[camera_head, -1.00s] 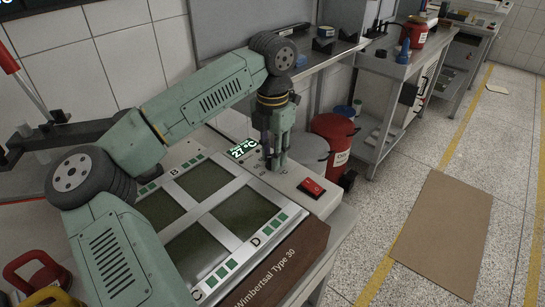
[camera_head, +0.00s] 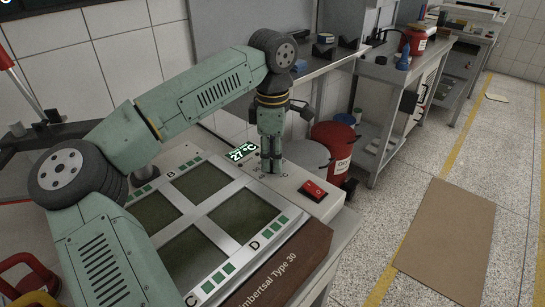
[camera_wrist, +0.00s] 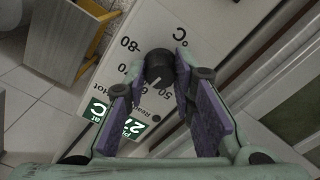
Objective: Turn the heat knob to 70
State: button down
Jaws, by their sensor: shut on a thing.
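The heat knob (camera_wrist: 159,66) is black and round with a pale pointer line. It sits on the machine's pale panel among printed numbers; 80 can be read, others are partly covered. My gripper (camera_wrist: 162,88) points down at the panel, its purple-padded fingers on either side of the knob and shut on it. In the head view my gripper (camera_head: 271,168) stands upright over the panel and hides the knob. The display (camera_head: 242,152) beside it reads 27 °C. I cannot tell exactly which number the pointer meets.
A red switch (camera_head: 313,190) is on the panel right of my gripper. Dark plates lettered B, C and D lie in front, in a metal frame (camera_head: 207,212). A red bin (camera_head: 334,143) stands behind the machine.

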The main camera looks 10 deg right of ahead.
jog(key=m, duration=0.7)
dwell(0.5)
jog(key=c, duration=1.3)
grip_release()
jog(key=shift+c, duration=0.2)
jog(key=shift+r, duration=0.15)
notch_tip(320, 180, up, 12)
